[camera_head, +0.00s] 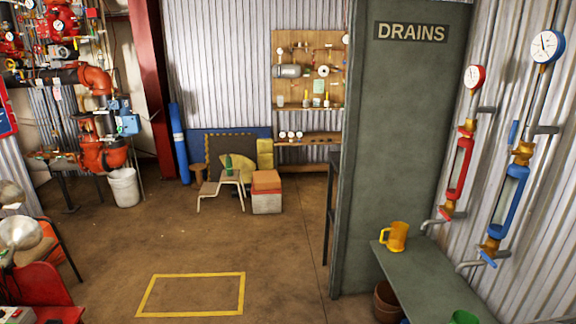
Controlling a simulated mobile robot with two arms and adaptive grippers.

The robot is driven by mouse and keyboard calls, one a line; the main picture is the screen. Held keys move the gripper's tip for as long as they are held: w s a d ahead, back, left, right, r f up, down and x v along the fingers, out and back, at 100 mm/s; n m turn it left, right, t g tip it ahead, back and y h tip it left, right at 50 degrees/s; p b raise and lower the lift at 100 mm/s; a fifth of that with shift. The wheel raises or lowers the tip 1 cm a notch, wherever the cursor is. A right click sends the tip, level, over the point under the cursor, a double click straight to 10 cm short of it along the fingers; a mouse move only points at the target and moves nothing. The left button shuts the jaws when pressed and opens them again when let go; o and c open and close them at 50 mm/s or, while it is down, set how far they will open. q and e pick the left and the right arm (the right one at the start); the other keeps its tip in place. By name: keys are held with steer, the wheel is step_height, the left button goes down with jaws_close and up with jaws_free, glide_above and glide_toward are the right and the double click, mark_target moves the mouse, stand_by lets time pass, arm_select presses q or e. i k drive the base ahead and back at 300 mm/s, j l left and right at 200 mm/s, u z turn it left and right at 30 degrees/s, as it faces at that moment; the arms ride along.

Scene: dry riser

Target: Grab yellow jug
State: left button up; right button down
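The yellow jug (396,237) stands upright on the dark green bench (418,268) at the right, near the bench's far end. Its handle points left, and nothing covers it. Neither of my grippers shows in the head view.
A green container (464,317) stands at the near end, cut off by the frame. A brown bucket (387,302) sits beside the bench. The DRAINS panel (392,130) rises behind the jug; red and blue gauge pipes (508,200) line the right wall. Floor inside the yellow outline (192,276) is clear.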

mark_target(393, 237)
steer(key=i+z, duration=0.15)
steer(key=i, duration=0.25)
steer(key=i+j+z, duration=0.15)
steer(key=i, duration=0.3)
steer(key=i+j+z, duration=0.15)
steer(key=i, duration=0.25)
steer(key=i+j+z, duration=0.15)
steer(key=i, duration=0.25)
